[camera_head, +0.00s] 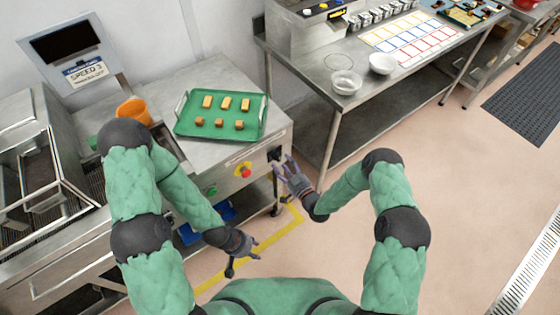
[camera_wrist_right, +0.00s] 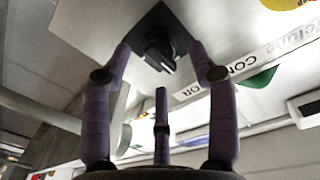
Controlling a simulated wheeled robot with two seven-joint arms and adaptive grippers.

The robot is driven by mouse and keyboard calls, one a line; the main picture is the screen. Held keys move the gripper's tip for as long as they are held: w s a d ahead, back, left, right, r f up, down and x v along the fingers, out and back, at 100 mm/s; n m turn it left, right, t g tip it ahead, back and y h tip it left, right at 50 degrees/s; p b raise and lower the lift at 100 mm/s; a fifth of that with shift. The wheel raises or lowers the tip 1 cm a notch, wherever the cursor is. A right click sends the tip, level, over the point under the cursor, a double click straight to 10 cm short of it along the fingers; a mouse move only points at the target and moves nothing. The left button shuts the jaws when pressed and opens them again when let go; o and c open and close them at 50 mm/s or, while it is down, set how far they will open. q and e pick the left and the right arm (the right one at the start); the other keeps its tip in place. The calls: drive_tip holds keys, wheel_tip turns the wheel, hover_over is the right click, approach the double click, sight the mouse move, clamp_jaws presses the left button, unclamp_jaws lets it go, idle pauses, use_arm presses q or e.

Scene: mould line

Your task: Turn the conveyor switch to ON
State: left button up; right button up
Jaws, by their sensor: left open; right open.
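The conveyor switch is a black rotary knob on a dark square plate (camera_wrist_right: 158,50), centred between my right gripper's fingers in the right wrist view. In the head view the switch (camera_head: 274,155) sits at the right end of the steel front panel, partly hidden by my right fingertips. My right gripper (camera_head: 284,168) is open, with its fingers to either side of the knob and a third finger below it. Contact with the knob cannot be made out. A label reading CONVEYOR (camera_wrist_right: 240,68) runs beside it. My left gripper (camera_head: 242,255) is open and empty, low in front of the machine.
A red button on yellow (camera_head: 245,172) and a green button (camera_head: 212,190) are on the same panel. A green tray (camera_head: 187,129) with several small blocks rests above. A steel table (camera_head: 318,75) stands right. Floor in front is clear.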

sight(277, 157)
drive_tip(key=shift+x, duration=1.4)
drive_tip(key=c, duration=1.1)
drive_tip(key=shift+c, duration=0.2)
drive_tip(key=shift+w+b, duration=0.1)
drive_tip(key=shift+b, duration=0.2)
drive_tip(key=shift+w+d+r+m+g+b, duration=0.2)
drive_tip(key=shift+m+b, duration=1.4)
drive_tip(key=shift+m, duration=2.7)
drive_tip(key=shift+s+f+m+g+b, duration=0.1)
drive_tip(key=shift+m+g+b, duration=0.2)
drive_tip(key=shift+m+b, duration=2.65)
drive_tip(key=m+p, duration=0.2)
drive_tip(key=m, duration=0.1)
drive_tip(key=shift+p, duration=0.3)
